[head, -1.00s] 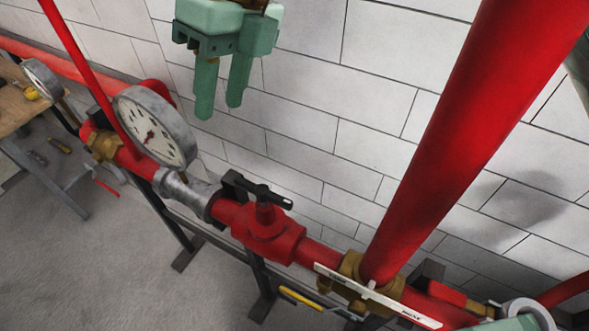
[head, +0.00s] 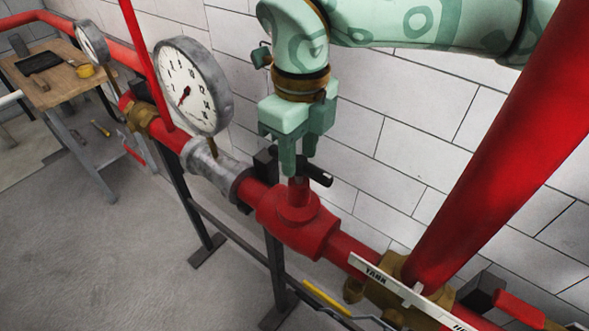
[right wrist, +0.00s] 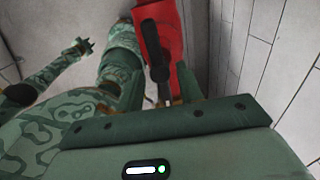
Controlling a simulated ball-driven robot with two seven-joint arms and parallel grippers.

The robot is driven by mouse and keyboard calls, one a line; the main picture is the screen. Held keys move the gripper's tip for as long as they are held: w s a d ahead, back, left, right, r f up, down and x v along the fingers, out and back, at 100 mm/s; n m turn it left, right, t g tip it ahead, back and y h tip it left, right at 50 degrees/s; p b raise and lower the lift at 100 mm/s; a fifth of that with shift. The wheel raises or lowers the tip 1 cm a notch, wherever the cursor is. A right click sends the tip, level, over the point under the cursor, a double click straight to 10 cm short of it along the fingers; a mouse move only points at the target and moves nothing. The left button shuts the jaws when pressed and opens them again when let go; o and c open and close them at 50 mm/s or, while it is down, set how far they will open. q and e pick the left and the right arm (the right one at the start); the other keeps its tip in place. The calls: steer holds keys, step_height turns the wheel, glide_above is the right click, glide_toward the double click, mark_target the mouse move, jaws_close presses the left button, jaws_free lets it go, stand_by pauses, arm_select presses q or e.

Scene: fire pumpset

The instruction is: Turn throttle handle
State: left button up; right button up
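The throttle handle (head: 320,178) is a black lever on top of a red valve body (head: 300,228) in the red pipe line. My right gripper (head: 299,160) is green and points down at the handle from above. Its fingers look apart, and they hide the middle of the lever. In the right wrist view the black handle (right wrist: 158,68) shows beyond the gripper's housing, roughly between the fingers, with the red valve body behind it. I cannot tell whether the fingers touch it. My left gripper (right wrist: 84,46) shows small at the upper left of the right wrist view, its fingers unclear.
A round pressure gauge (head: 193,88) stands left of the valve. A thick red pipe (head: 490,150) slants up on the right, with a brass valve with a white handle (head: 415,295) at its foot. A white block wall (head: 400,150) is close behind. A wooden workbench (head: 60,72) stands at far left.

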steer(key=shift+f, duration=0.4)
jaws_close()
steer(key=shift+r+n, duration=0.1)
steer(key=shift+n, duration=0.2)
steer(key=n+p, duration=0.2)
steer(key=n, duration=0.1)
steer(key=shift+r, duration=0.1)
steer(key=n+p, duration=0.2)
steer(key=n, duration=0.3)
stand_by(0.3)
